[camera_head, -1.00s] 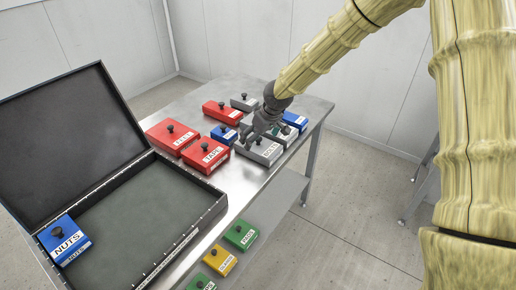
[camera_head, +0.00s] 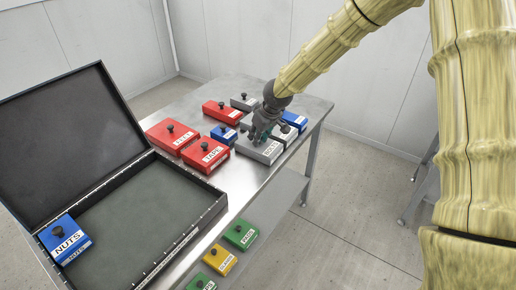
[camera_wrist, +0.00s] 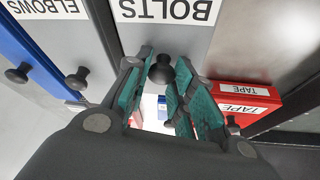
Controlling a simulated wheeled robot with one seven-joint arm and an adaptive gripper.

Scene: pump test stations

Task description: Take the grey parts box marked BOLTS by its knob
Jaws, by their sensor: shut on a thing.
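The grey parts box marked BOLTS (camera_head: 258,151) lies on the metal table in the head view. In the wrist view, its label reads upside down at the top, on the grey lid (camera_wrist: 190,42). Its dark round knob (camera_wrist: 160,70) shows between the teal finger pads. My gripper (camera_head: 261,133) is over the box and shut on the knob; it also shows in the wrist view (camera_wrist: 163,66). The arm hides part of the box top in the head view.
A grey ELBOWS box (camera_wrist: 62,30) stands close beside it, with blue boxes (camera_head: 295,120) nearby. Red boxes, one marked TAPE (camera_head: 206,154), stand to the left. The open black case (camera_head: 212,204) holds a blue NUTS box (camera_head: 64,238); its right part is bare.

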